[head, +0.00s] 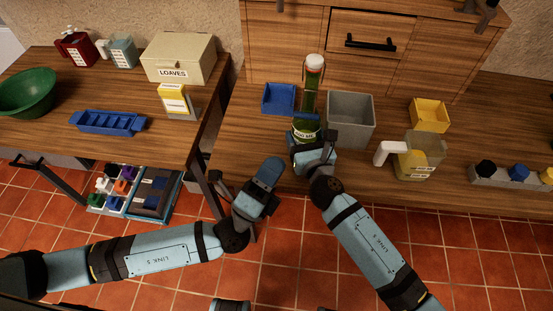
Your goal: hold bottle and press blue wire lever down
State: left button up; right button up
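The green bottle (309,103) stands upright on the right-hand wooden table, with a white stopper, a reddish band under it and a pale label low on its body. I cannot make out a blue wire lever at its neck. My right gripper (309,138) is low at the bottle's near side, with a dark finger on each side of it. Whether the fingers press on the glass cannot be seen. My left gripper (243,188) is in front of the table's left corner, below and left of the bottle. It looks open and empty, fingers apart.
A blue bin (279,98) stands left of the bottle and a grey bin (350,119) close on its right. A yellow bin (429,114), a clear jug (419,160) and a peg rack (505,175) are farther right. A wooden cabinet (285,40) stands behind.

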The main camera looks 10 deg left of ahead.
pick_arm(q)
jog(key=shift+o, duration=0.4)
jog(key=o, duration=0.7)
jog(key=shift+d+r+t+y, duration=0.1)
jog(key=shift+r+t+y, duration=0.05)
jog(key=shift+t+y, duration=0.2)
jog(key=m+g+y, duration=0.4)
jog(key=m+y, duration=0.5)
jog(key=y, duration=0.2)
send_near(306, 118)
jog(key=w, duration=1)
jog(key=shift+w+d, duration=0.3)
jog(key=shift+d, duration=0.1)
